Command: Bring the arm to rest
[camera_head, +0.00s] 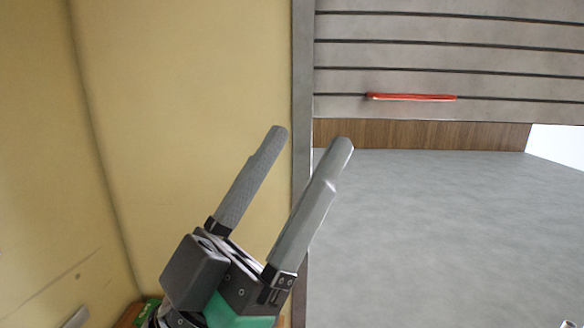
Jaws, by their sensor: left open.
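My left gripper (310,140) stands at the lower middle of the head view, its two long grey fingers pointing up and to the right. The fingers are spread apart with nothing between them, so it is open and empty. Its tips appear in front of the yellow wall and the grey upright edge. My right gripper is not clearly in view.
A yellow wall panel (190,110) fills the left side. A grey slatted panel (440,55) is at the upper right, with a red bar (411,97) along a lower slot. A wooden strip (420,134) runs below it.

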